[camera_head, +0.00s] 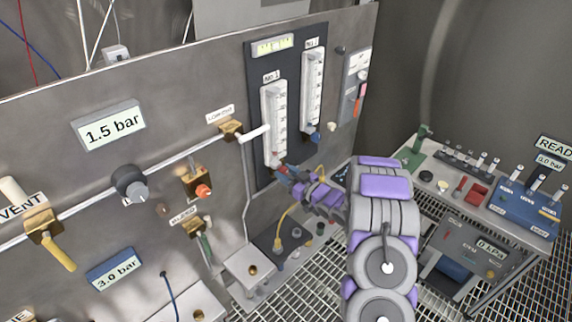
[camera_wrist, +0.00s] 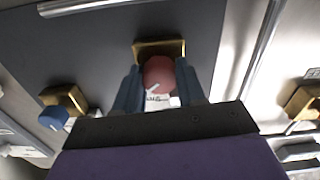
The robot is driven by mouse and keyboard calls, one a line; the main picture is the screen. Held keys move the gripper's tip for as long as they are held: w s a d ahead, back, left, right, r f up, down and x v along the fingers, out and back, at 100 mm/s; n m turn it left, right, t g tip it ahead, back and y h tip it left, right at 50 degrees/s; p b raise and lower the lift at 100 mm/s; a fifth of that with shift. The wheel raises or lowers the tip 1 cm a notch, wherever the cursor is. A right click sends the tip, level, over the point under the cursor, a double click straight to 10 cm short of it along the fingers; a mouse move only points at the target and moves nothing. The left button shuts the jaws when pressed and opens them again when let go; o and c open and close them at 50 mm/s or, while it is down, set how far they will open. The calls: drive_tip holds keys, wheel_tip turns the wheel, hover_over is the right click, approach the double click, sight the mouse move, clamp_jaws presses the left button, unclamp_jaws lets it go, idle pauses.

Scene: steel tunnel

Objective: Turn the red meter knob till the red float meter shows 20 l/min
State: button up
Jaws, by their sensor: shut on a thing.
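The red meter knob (camera_wrist: 158,75) sits on a brass block in the wrist view, between the two blue-grey fingers of my gripper (camera_wrist: 159,88). My gripper is shut on the knob. In the head view my gripper (camera_head: 283,170) reaches the foot of the left float meter (camera_head: 273,125), where only a little red shows. This meter is a white upright tube with a scale, too small to read here. A second float meter (camera_head: 312,85) stands to its right, with a blue knob (camera_head: 312,137) at its foot. The blue knob also shows in the wrist view (camera_wrist: 53,118).
A white-handled valve (camera_head: 240,131) sticks out left of the meters. A grey knob (camera_head: 131,184) and a 1.5 bar display (camera_head: 108,126) are farther left. A yellow hose (camera_head: 285,232) hangs below my gripper.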

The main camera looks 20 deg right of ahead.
drive_tip(key=m+p, duration=0.4)
drive_tip(key=shift+m, duration=0.3)
drive_tip(key=shift+f+m+p, duration=0.1)
drive_tip(key=shift+m+p, duration=1.2)
drive_tip(key=shift+m, duration=0.3)
drive_tip(key=o, duration=0.7)
drive_tip(key=shift+c, duration=0.2)
drive_tip(key=o, duration=0.4)
drive_tip(key=shift+w+d, duration=0.1)
drive_tip(key=shift+d, duration=0.15)
drive_tip(key=shift+a, duration=0.1)
drive_tip(key=shift+a, duration=0.1)
